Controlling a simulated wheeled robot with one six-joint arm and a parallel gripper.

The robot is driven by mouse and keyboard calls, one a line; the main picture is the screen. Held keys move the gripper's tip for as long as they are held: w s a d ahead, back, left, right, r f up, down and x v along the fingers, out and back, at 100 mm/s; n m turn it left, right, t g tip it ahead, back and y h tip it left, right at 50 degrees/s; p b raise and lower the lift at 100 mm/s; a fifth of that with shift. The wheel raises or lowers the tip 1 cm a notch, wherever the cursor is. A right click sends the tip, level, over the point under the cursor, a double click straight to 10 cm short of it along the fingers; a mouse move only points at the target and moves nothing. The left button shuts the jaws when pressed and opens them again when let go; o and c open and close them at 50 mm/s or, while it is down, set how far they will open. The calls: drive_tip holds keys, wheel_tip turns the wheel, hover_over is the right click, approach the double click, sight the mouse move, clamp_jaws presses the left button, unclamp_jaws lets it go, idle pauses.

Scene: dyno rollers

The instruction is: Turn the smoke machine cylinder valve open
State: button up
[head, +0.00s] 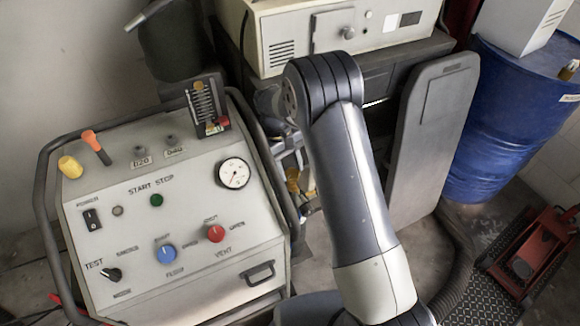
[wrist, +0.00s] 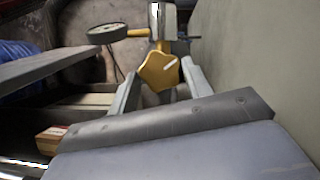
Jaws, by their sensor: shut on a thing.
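In the wrist view, a yellow star-shaped valve knob (wrist: 158,72) with a pale mark on its face sits just below a shiny metal fitting (wrist: 161,20). A round dark gauge (wrist: 107,33) is joined to the fitting by a yellow stem on the left. My gripper (wrist: 160,78) has one finger on each side of the knob and is shut on it. In the head view my arm covers the gripper and most of the area around it. Small yellow parts (head: 293,180) show beside the arm, but I cannot tell exactly what they are.
A control console (head: 180,220) with knobs and a gauge stands left of my arm. A beige box (head: 340,35) sits on a dark stand behind. A grey panel (head: 430,140) and a blue drum (head: 510,120) are at right, with a red jack (head: 535,255) on the floor.

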idle(0.3)
drive_tip(key=o, duration=1)
drive_tip(key=shift+r, duration=0.1)
drive_tip(key=v, duration=0.7)
drive_tip(key=shift+r, duration=0.15)
drive_tip(key=shift+w+a, duration=0.1)
